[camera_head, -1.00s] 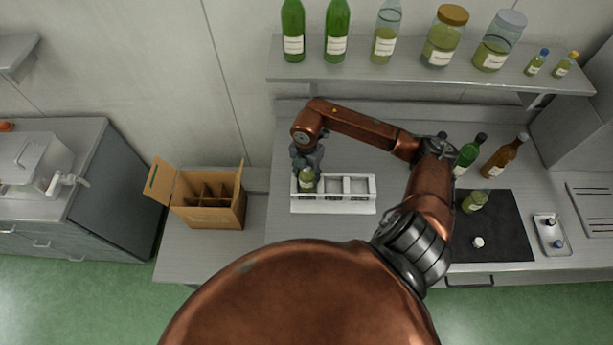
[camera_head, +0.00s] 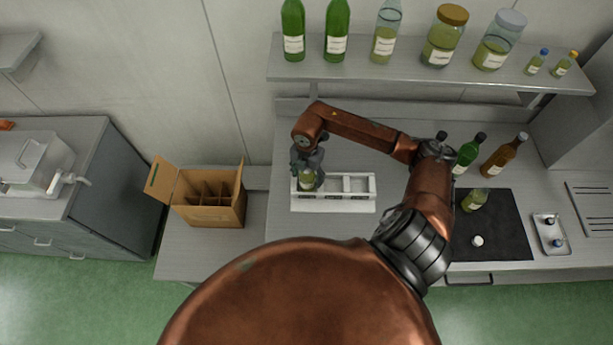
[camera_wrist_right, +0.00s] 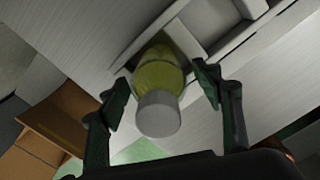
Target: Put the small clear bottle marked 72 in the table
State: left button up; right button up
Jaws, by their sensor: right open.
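A small clear bottle with yellow-green contents (camera_head: 306,181) stands in the left compartment of the white rack (camera_head: 335,205); its label is too small to read. In the right wrist view the bottle (camera_wrist_right: 159,76) shows its pale grey cap toward me, between the fingers. My right gripper (camera_head: 307,174) is over the rack's left end, around the bottle's upper part. Its fingers (camera_wrist_right: 166,97) are open, with gaps on both sides of the bottle. A similar bottle (camera_head: 474,201) is on the dark mat (camera_head: 505,225). My left gripper is not in view.
A cardboard box with dividers (camera_head: 212,213) stands left of the rack. A green bottle (camera_head: 467,154) and a brown bottle (camera_head: 501,160) stand at the back right. A small tray (camera_head: 551,246) lies right of the mat. A bottle-laden shelf (camera_head: 430,73) overhangs the back.

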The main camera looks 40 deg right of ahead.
jog(key=shift+r, duration=0.65)
notch_tip(320, 180, up, 11)
jog(key=shift+b, duration=1)
